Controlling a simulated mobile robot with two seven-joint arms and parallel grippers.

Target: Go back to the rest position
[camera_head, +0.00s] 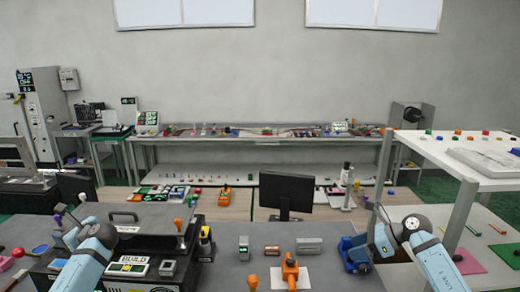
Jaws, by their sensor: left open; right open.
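My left gripper (69,205) is small at the far left, past the bend of my light-blue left arm. My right gripper (367,199) is at the right, past the bend of my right arm. Both are open, and I see nothing held in either. The fingers are small and partly lost against the background. An orange lever fixture (290,272) stands on a white plate on the grey bench, between the arms. A blue fixture (353,254) sits close to my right arm.
Small boxes, including a grey one (243,248) and a wide one (310,245), stand on the bench. A dark machine (140,215) with a grey lid is beside my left arm. A white shelf (455,160) stands close to my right arm. A black monitor (287,193) is behind.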

